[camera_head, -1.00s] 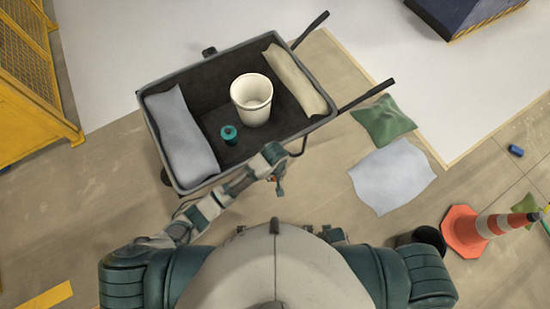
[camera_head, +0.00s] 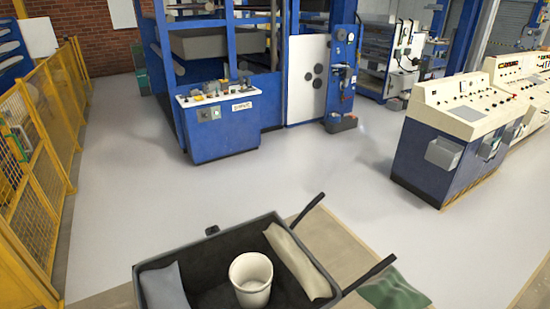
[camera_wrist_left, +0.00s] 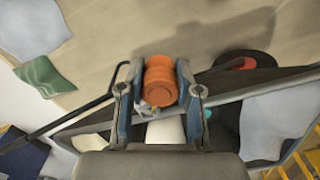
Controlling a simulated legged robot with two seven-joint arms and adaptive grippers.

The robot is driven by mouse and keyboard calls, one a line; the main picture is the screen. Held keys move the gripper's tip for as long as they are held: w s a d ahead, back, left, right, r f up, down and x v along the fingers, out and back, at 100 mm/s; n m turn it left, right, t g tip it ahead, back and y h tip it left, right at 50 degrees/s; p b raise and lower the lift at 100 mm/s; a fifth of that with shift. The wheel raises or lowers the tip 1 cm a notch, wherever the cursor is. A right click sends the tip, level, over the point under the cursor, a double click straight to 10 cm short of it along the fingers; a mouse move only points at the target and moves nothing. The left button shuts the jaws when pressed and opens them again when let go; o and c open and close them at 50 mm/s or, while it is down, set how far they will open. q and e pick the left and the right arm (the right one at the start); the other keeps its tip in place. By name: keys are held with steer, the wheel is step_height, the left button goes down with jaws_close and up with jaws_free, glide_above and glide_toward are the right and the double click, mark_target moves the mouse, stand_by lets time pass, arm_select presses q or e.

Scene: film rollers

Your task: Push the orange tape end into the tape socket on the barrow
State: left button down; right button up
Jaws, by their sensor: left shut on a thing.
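My left gripper (camera_wrist_left: 160,95) is shut on the orange tape end (camera_wrist_left: 160,80), a ribbed orange cylinder between the two fingers in the left wrist view. The barrow (camera_head: 200,242) is a dark grey tray at the bottom of the head view, cut off by the lower edge. Its rim (camera_wrist_left: 75,125) also crosses the left wrist view behind the fingers, and the tape end appears over or beside that rim; the gap cannot be judged. I cannot make out the tape socket. Neither gripper shows in the head view.
The barrow holds a white bucket (camera_head: 250,275), a grey-blue sack (camera_head: 165,287) and a beige sack (camera_head: 298,262). A green cloth (camera_head: 393,290) lies right of it. Yellow fencing (camera_head: 38,165) stands left; blue machinery (camera_head: 225,120) and a console (camera_head: 455,140) stand beyond clear floor.

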arm_select(q)
steer(key=w+a+r, duration=0.6)
steer(key=a+r, duration=0.3)
steer(key=r, duration=0.2)
steer(key=w+a+r+m, duration=0.1)
steer(key=w+a+r, duration=0.6)
steer(key=a+r, duration=0.3)
step_height(320, 180, up, 2)
steer(key=shift+a+r, duration=0.1)
steer(key=shift+a, duration=0.15)
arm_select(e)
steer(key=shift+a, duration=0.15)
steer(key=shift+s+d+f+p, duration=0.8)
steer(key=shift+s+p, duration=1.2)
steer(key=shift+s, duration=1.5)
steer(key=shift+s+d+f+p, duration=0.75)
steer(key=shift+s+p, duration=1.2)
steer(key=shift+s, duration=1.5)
arm_select(q)
step_height(320, 180, up, 11)
steer(key=p, duration=0.7)
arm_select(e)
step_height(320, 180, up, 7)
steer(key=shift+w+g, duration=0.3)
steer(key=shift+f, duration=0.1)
